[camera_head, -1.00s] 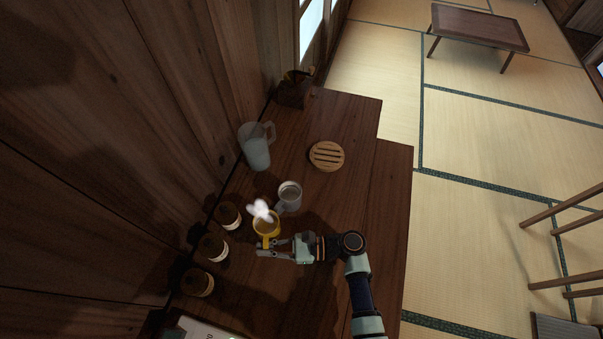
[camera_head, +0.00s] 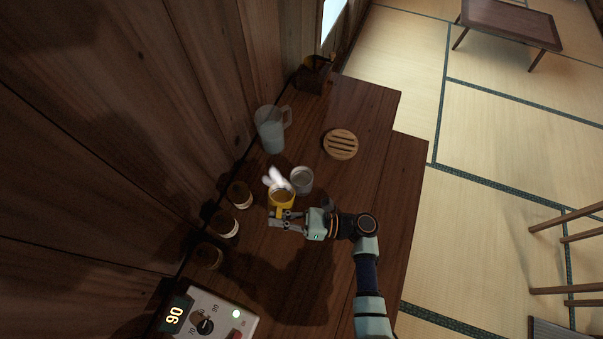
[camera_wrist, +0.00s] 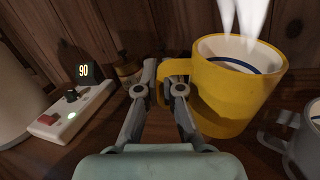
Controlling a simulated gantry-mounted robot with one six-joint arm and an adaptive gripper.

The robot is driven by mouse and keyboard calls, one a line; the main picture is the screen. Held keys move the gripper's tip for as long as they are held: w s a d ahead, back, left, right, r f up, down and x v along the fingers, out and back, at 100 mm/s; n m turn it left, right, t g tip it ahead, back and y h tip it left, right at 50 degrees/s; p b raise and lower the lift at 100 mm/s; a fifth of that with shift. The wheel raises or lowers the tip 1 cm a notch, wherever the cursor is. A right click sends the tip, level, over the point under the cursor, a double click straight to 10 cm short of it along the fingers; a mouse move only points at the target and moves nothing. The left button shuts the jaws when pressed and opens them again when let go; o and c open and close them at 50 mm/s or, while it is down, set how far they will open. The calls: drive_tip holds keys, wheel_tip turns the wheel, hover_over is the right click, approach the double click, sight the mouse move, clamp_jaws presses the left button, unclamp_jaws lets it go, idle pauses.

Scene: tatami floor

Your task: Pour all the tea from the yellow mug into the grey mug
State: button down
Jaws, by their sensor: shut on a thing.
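The yellow mug (camera_head: 281,202) is in my gripper (camera_head: 277,219), which is shut on its handle. In the wrist view the yellow mug (camera_wrist: 236,88) stands close to upright, with white steam rising from its mouth. Its inside shows a white wall and a dark blue ring; the tea level is hard to make out. The fingers of my gripper (camera_wrist: 167,92) close around the handle at the mug's left. The grey mug (camera_head: 301,181) stands just beyond and to the right of the yellow mug. In the wrist view the grey mug (camera_wrist: 303,140) is cut off at the right edge.
A clear pitcher (camera_head: 271,131) and a round slatted wooden trivet (camera_head: 341,144) stand farther back. Several jars (camera_head: 224,224) line the wall side. A control box showing 90 (camera_head: 207,318) is at the front. The counter's right side (camera_head: 385,195) is clear.

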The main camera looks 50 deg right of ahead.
sight(290, 195)
drive_tip(key=d+r+m+t, duration=0.2)
drive_tip(key=d+r+m, duration=0.1)
drive_tip(key=r+m, duration=0.1)
drive_tip(key=shift+w+d+r+t, duration=0.3)
drive_tip(key=shift+r, duration=0.15)
drive_tip(key=shift+d+r+m+b, duration=0.2)
drive_tip(key=shift+d+m+b, duration=0.1)
drive_tip(key=shift+m, duration=0.1)
drive_tip(key=shift+w+d+f+m+t+h+b, duration=0.1)
drive_tip(key=shift+d+m+t+h+b, duration=0.15)
drive_tip(key=shift+m+t+b, duration=0.4)
drive_tip(key=shift+w+d+f+m+t+h+b, duration=0.15)
drive_tip(key=shift+d+m+t, duration=0.15)
drive_tip(key=shift+m, duration=0.65)
drive_tip(key=shift+d+f+m+t+h+b, duration=0.1)
drive_tip(key=shift+d+m+t+h+b, duration=0.15)
drive_tip(key=shift+m, duration=0.45)
drive_tip(key=shift+d+f+m+t+h+b, duration=0.1)
drive_tip(key=shift+d+m+t+h+b, duration=0.1)
drive_tip(key=shift+m+t+h, duration=0.35)
drive_tip(key=shift+d+m+t+h+b, duration=0.15)
drive_tip(key=shift+d+m+b, duration=0.1)
drive_tip(key=shift+m, duration=0.6)
drive_tip(key=shift+w+d+r+m+t+h+p, duration=0.1)
drive_tip(key=shift+d+r+m+t+h+p, duration=0.2)
drive_tip(key=shift+m, duration=0.4)
drive_tip(key=shift+w+d+r+m+t+h+p, duration=0.15)
drive_tip(key=shift+d+r+m+t+h, duration=0.1)
drive_tip(key=shift+m, duration=0.45)
